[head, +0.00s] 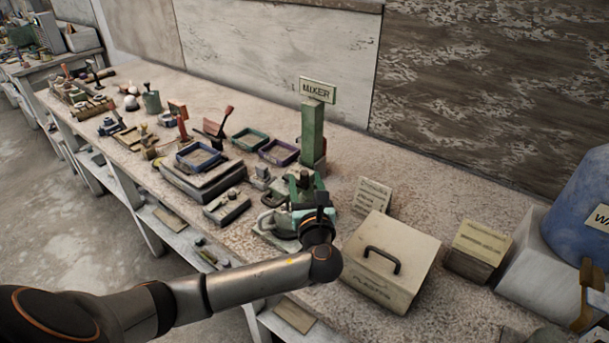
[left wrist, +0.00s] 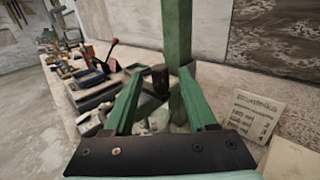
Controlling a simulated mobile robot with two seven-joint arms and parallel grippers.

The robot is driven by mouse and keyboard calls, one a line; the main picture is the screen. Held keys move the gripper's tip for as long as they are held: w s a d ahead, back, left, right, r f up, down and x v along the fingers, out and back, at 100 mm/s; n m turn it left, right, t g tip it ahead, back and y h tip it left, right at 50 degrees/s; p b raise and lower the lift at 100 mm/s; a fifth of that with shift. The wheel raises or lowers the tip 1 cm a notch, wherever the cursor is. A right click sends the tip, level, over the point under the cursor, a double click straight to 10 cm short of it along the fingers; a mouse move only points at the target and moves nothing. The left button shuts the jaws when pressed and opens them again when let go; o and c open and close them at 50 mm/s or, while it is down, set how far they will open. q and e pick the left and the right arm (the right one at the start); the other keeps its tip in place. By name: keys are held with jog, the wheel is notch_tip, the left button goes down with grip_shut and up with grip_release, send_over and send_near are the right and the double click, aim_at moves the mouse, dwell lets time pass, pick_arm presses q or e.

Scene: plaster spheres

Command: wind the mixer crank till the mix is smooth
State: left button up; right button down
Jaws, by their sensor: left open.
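The mixer is a green post (head: 312,140) with a sign reading MIXER (head: 318,90) on top; the post also rises in the left wrist view (left wrist: 177,30). A dark, upright crank knob (left wrist: 160,77) stands between the fingertips of my left gripper (left wrist: 160,84) in the left wrist view. The gripper is open, a green finger on each side of the knob; I cannot tell whether either touches it. In the head view my left gripper (head: 303,188) is at the mixer's lower part, largely covering it. The mix is hidden. My right gripper is out of view.
A cream box with a black handle (head: 388,258) stands right of the mixer, near a propped card (head: 372,196). A smaller labelled box (head: 477,250) and a blue container (head: 585,215) are farther right. Trays (head: 200,156) and tools crowd the bench to the left.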

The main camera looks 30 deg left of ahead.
pick_arm(q)
jog(key=shift+x, duration=1.05)
grip_shut()
